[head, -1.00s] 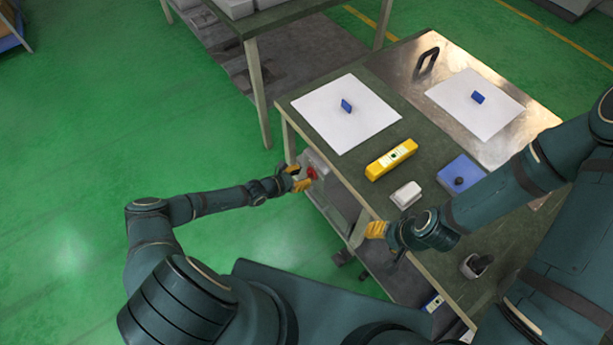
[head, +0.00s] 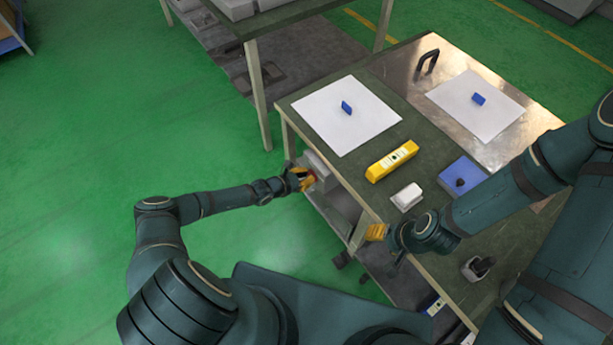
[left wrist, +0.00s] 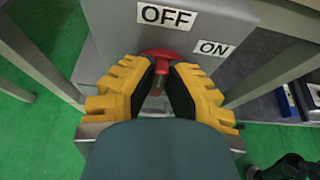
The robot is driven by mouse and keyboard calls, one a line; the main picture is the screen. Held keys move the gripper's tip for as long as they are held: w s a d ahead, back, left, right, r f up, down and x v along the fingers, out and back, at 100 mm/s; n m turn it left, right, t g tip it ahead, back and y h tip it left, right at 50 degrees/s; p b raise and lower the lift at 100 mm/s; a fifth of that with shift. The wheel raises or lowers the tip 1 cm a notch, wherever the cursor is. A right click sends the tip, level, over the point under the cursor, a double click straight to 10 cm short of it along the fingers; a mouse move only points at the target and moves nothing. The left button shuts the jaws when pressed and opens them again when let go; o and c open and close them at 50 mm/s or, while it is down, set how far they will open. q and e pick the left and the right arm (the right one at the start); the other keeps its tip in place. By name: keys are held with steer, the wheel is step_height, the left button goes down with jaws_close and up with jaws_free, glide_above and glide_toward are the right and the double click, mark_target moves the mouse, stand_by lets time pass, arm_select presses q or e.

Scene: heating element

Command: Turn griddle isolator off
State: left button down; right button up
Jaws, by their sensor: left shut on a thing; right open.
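The griddle isolator is a grey box (head: 318,164) on the side of the workbench, below its top. Its red handle (left wrist: 160,54) shows between my left gripper's yellow fingers in the left wrist view, under a white OFF label (left wrist: 168,16). A white ON label (left wrist: 214,48) sits to the right and lower. My left gripper (head: 306,179) is shut on the red handle; it also shows in the left wrist view (left wrist: 160,85). The fingers hide part of the handle, so its exact angle is hard to tell. My right gripper (head: 376,232) is open and empty near the bench's front edge.
On the bench (head: 300,130) lie two white sheets with small blue pieces, a yellow spirit level (head: 391,160), a white block (head: 407,196) and a blue box (head: 461,176). A bench leg stands beside the isolator. Green floor to the left is free.

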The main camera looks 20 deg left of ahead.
arm_select(q)
steer(key=n+b, duration=0.1)
steer(key=n+g+h+b, duration=0.1)
steer(key=n+b, duration=0.1)
steer(key=shift+w+a+f+g+h, duration=0.15)
steer(key=shift+w+a+g+h, duration=0.15)
steer(key=shift+h, duration=0.1)
steer(key=shift+w+a+f+n+h, duration=0.1)
steer(key=shift+f+n+h, duration=0.15)
steer(key=shift+n+h, duration=1.1)
steer(key=shift+w+a+f+n+h, duration=0.1)
steer(key=shift+f+n+h, duration=0.3)
steer(key=shift+n, duration=1.7)
steer(key=shift+w+a+f+n+h, duration=0.1)
steer(key=shift+n+h, duration=0.95)
steer(key=shift+n, duration=0.7)
